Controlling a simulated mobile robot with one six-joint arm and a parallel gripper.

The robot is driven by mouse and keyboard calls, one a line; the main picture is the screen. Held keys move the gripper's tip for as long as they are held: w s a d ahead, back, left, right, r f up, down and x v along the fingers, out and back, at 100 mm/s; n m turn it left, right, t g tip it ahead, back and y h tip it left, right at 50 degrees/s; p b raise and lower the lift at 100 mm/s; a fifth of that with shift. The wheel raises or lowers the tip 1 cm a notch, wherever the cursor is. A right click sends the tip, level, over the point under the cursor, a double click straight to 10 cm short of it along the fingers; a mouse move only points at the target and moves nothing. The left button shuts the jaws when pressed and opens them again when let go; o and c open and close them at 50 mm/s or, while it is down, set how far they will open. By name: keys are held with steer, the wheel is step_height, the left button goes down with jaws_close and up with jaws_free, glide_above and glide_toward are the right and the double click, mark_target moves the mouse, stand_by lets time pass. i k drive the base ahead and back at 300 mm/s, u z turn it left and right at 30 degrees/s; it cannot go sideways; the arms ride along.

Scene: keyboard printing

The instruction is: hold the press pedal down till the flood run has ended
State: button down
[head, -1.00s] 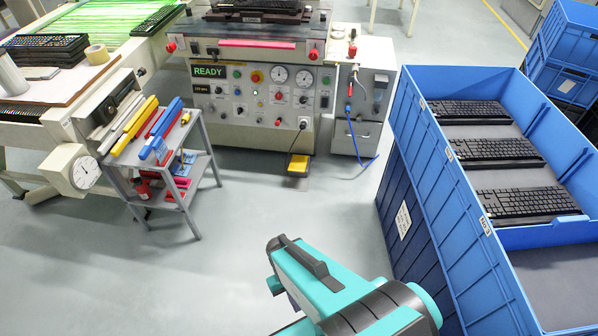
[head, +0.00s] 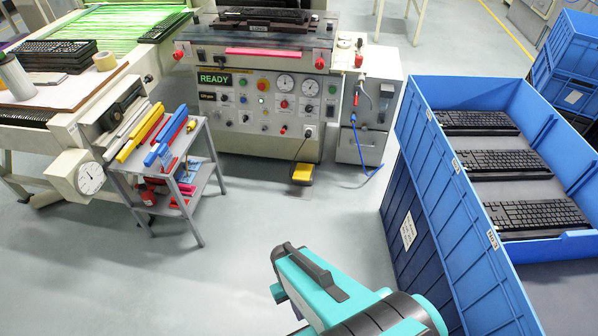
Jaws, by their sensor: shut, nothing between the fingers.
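The press pedal (head: 303,173) is a small yellow foot pedal on the floor in front of the press (head: 258,100), with a dark cable running up to the press panel. Nothing touches the pedal. The press display (head: 214,78) reads READY in green. A keyboard (head: 268,14) sits on the dark fixture on top of the press. My teal and dark arm shows at the bottom centre, well short of the pedal. My gripper's fingers are not visible in this view.
A grey tool cart (head: 165,185) with coloured squeegees stands left of the pedal. A blue crate (head: 417,180) with several black keyboards stands at the right. A grey cabinet (head: 367,115) with a blue hose stands right of the press. The floor (head: 240,260) before the pedal is clear.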

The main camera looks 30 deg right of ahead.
mark_target(303, 171)
steer(key=i, duration=0.6)
steer(key=u, duration=0.6)
steer(key=i, duration=0.6)
steer(key=u, duration=0.35)
